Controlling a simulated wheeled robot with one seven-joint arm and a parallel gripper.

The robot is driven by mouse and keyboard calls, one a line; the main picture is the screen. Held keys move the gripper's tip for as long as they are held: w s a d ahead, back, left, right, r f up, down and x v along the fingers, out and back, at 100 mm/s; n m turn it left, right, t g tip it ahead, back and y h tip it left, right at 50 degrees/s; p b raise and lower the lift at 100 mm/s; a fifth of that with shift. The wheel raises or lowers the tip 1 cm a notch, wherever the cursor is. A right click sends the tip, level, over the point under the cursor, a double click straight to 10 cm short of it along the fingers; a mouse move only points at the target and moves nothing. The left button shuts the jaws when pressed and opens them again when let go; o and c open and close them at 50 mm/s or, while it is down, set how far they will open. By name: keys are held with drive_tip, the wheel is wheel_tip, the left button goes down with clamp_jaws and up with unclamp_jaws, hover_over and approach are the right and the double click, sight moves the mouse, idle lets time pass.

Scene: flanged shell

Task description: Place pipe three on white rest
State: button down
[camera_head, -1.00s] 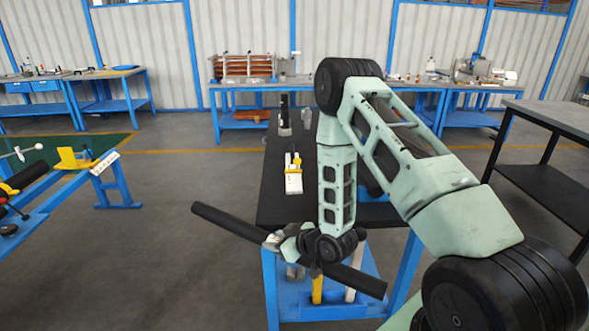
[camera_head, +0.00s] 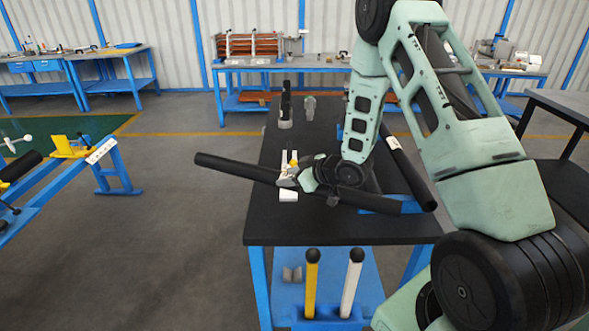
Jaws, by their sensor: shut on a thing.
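My gripper (camera_head: 290,176) is shut on a long black pipe (camera_head: 232,168) near its middle and holds it crosswise over the black worktable (camera_head: 300,225). The pipe's left end reaches past the table's left edge, and its right part runs behind my wrist and shows again near the right side. The white rest (camera_head: 288,195) stands on the table just under the grasp, with its upright prongs (camera_head: 285,158) showing behind the pipe. The pipe and gripper hide its middle. I cannot tell whether the pipe touches it.
Another black pipe (camera_head: 410,172) lies at the table's right side, near a blue rest (camera_head: 375,203). Grey rests (camera_head: 285,122) stand at the back. Yellow (camera_head: 312,285) and white (camera_head: 351,285) black-topped rods stand below in front. A blue rig (camera_head: 115,165) is at left, with open floor between.

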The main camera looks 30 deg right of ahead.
drive_tip(key=shift+w+d+f, duration=0.1)
drive_tip(key=shift+w+f, duration=0.05)
drive_tip(key=shift+w, duration=0.05)
drive_tip(key=shift+f+p, duration=0.95)
drive_tip(key=shift+f, duration=3.75)
drive_tip(key=c, duration=0.8)
unclamp_jaws()
drive_tip(key=shift+s+f, duration=0.1)
drive_tip(key=shift+f, duration=0.05)
drive_tip(key=shift+o, duration=0.2)
drive_tip(key=shift+d, duration=0.1)
